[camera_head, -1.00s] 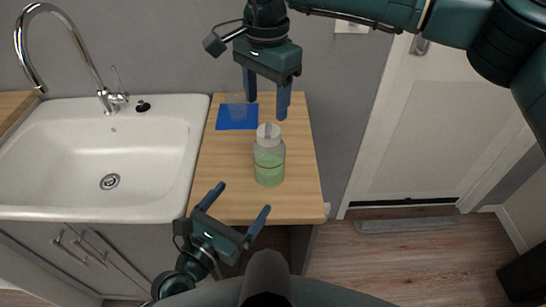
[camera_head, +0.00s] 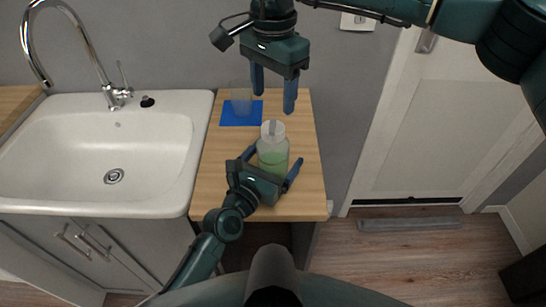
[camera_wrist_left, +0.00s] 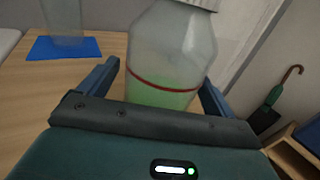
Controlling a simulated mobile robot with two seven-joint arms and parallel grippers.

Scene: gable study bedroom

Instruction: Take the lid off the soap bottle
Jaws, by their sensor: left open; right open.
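The soap bottle (camera_head: 273,156) stands upright on the wooden counter, clear with green liquid and a red line around it. Its pale lid (camera_head: 272,130) is on top; only the lid's lower edge (camera_wrist_left: 200,4) shows in the left wrist view. My left gripper (camera_head: 272,168) is open, with one finger on each side of the bottle's lower body. In the left wrist view the bottle (camera_wrist_left: 170,60) stands between its fingers; I cannot tell whether they touch it. My right gripper (camera_head: 274,101) is open and empty, pointing down above and just behind the lid.
A clear cup (camera_head: 241,97) stands on a blue mat (camera_head: 236,119) at the counter's back left. A white sink (camera_head: 60,160) adjoins the wooden counter (camera_head: 212,185) on the left. A door (camera_head: 425,120) is to the right. An umbrella (camera_wrist_left: 270,108) shows in the left wrist view.

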